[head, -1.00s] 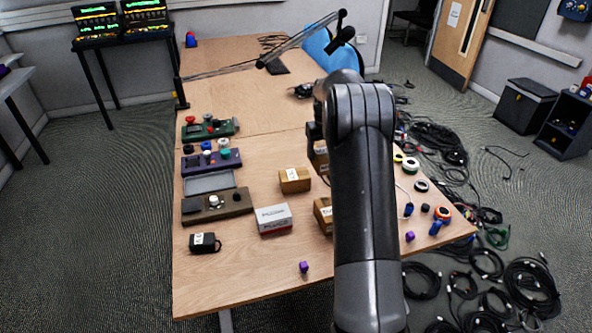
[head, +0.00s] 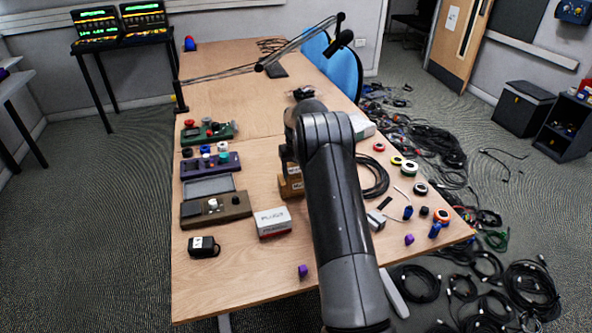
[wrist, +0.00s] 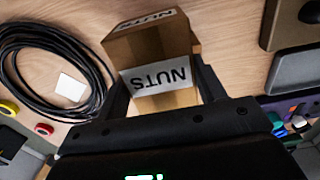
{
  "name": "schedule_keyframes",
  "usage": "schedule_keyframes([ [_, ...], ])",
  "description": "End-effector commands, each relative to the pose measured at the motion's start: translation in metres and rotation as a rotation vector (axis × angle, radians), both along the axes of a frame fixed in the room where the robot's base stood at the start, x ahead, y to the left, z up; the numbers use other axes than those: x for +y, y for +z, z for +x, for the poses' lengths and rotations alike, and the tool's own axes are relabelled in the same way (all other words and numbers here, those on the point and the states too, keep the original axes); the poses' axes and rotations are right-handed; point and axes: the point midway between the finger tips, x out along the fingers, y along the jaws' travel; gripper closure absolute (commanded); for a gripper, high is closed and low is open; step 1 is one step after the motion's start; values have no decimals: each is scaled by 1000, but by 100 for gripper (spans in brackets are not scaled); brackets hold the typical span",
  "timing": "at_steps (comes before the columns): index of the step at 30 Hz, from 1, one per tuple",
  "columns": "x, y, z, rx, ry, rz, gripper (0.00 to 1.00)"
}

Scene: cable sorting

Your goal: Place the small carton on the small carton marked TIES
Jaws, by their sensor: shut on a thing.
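My gripper (wrist: 165,88) is shut on a small brown carton (wrist: 150,45) with a white label reading NUTS, upside down in the wrist view. An edge of another brown carton (wrist: 195,43) shows just behind it. In the head view a brown carton with a white label (head: 291,188) shows left of my arm, with the held carton at or just above it. Whether the two touch cannot be told. The lower carton's label is too small to read, so I cannot confirm TIES. My arm hides most of the gripper there.
A white PLUGS box (head: 273,222) stands just left of my arm. A coiled black cable (head: 374,177) and tape rolls lie right. The front left tabletop is clear.

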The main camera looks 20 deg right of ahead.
Motion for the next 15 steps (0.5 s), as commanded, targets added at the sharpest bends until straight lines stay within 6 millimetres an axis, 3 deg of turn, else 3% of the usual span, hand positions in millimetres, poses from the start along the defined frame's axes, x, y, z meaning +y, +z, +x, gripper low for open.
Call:
schedule_keyframes([
  [7, 0, -3, 0, 0, 0, 0, 62],
  [8, 0, -3, 0, 0, 0, 0, 34],
  [15, 0, -3, 0, 0, 0, 0, 15],
])
